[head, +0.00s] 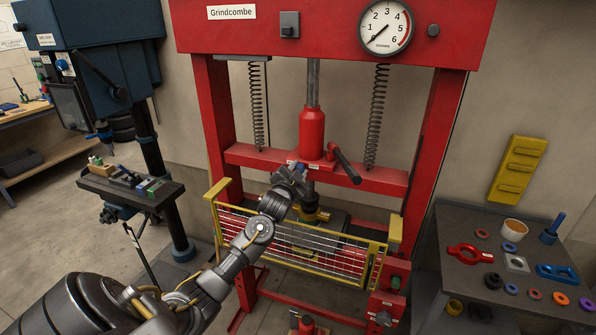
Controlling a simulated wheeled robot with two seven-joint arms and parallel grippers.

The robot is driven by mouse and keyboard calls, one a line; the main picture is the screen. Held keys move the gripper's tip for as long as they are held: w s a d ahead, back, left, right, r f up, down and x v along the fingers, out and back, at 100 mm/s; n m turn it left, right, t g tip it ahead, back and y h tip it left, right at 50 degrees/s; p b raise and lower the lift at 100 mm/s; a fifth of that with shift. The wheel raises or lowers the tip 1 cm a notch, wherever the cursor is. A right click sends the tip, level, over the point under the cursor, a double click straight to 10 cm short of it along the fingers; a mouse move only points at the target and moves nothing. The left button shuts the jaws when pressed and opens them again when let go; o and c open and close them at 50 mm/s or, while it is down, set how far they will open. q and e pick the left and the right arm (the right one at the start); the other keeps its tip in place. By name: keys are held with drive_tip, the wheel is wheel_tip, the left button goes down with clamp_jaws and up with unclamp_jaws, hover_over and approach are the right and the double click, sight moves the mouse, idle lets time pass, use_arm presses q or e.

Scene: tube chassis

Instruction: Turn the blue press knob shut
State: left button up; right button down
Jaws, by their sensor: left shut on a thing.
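The blue press knob (300,168) shows as a small blue patch at the foot of the red ram cylinder (312,132), on the press's middle crossbeam. My left gripper (293,176) reaches up to it from below left and is shut on it. The gripper's fingers hide most of the knob, so I cannot tell how far it is turned. The round gauge (386,27) at the top right of the press has its needle pointing down left, near the low end. My right gripper is not in view.
A yellow-framed mesh guard (300,248) stands across the press's lower front, under my arm. A dark pump lever (346,168) sticks out right of the cylinder. A drill press (145,130) stands at left. A dark table (450,225) with several parts is at right.

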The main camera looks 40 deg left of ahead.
use_arm(q)
drive_tip(key=m, duration=0.4)
drive_tip(key=shift+m, duration=0.4)
drive_tip(key=m, duration=0.3)
drive_tip(key=shift+m, duration=0.4)
drive_tip(key=o, duration=1)
drive_tip(key=shift+c, duration=0.2)
drive_tip(key=b+v, duration=0.3)
drive_tip(key=v, duration=0.7)
drive_tip(key=shift+s, duration=0.4)
